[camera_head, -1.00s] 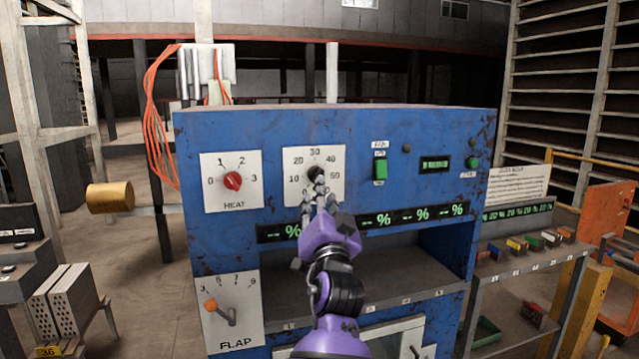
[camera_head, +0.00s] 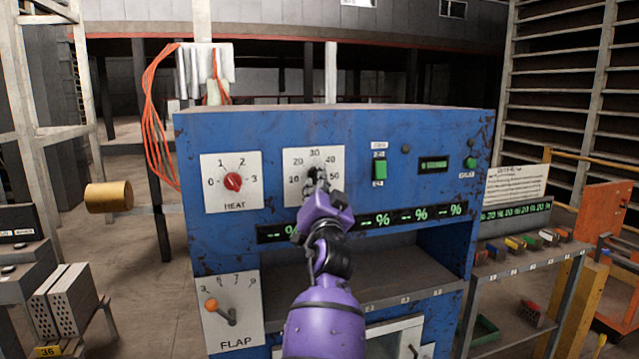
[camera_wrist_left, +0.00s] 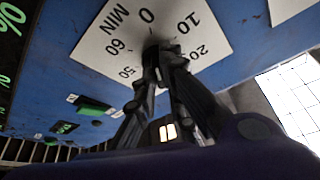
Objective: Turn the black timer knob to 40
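The black timer knob (camera_head: 315,171) sits at the middle of a white dial plate (camera_head: 294,160) on the blue panel, its numbers running in tens. My left gripper (camera_head: 317,178) reaches up to the knob from below and covers most of it, so its pointer cannot be read. In the left wrist view the two fingers (camera_wrist_left: 161,52) come close together at the dial centre, one on each side of the dark knob (camera_wrist_left: 155,41). They look closed on it. The 0, 10, 20, 50 and 60 marks show there. My right gripper is not in view.
The red HEAT knob (camera_head: 232,181) is left of the timer dial. A green switch (camera_head: 379,169) is to its right. Percent displays (camera_head: 375,221) run just below, beside my wrist. The orange FLAP lever (camera_head: 212,304) is at lower left.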

